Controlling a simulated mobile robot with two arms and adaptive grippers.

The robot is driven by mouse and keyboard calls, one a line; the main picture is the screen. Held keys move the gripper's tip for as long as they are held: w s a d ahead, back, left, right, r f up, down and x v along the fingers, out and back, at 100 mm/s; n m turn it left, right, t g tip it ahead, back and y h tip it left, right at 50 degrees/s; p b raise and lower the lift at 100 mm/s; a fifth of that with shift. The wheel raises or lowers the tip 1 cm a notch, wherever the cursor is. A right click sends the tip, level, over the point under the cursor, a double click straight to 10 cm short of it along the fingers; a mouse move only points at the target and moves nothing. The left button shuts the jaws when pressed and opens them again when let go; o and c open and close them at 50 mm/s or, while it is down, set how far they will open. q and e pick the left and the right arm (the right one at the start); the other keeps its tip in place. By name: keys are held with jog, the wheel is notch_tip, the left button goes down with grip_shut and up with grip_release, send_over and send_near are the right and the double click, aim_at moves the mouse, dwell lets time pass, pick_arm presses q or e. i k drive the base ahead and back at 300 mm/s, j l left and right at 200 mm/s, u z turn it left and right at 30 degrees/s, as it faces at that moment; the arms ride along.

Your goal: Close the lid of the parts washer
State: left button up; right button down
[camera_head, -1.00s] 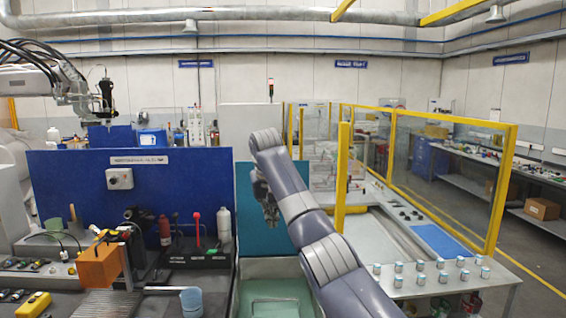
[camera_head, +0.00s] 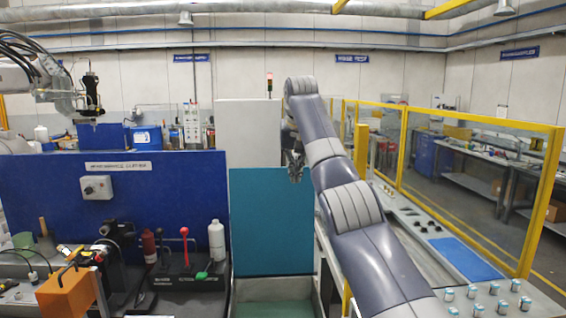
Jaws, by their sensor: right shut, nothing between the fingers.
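The parts washer's teal lid (camera_head: 268,222) stands upright in the middle of the head view, raised behind its basin. The basin (camera_head: 273,309) shows only in part at the bottom edge, with a greenish inside. My right arm comes in from the lower right and crosses in front of the lid's right edge. My right gripper (camera_head: 294,166) is shut and empty, pointing down at the lid's upper right corner. It overlaps the lid in the picture; I cannot tell whether it touches it. My left gripper is out of view.
A blue panel (camera_head: 150,205) stands left of the lid, with a bench of bottles and an orange block (camera_head: 67,293) before it. Yellow-framed guards (camera_head: 470,190) and a table with small cans (camera_head: 495,288) lie to the right. A grey cabinet (camera_head: 249,135) stands behind.

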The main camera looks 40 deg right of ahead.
aim_at(272, 218)
jog(key=i+l, duration=0.5)
jog(key=l, duration=0.15)
jog(key=i+l, duration=0.5)
jog(key=l, duration=0.1)
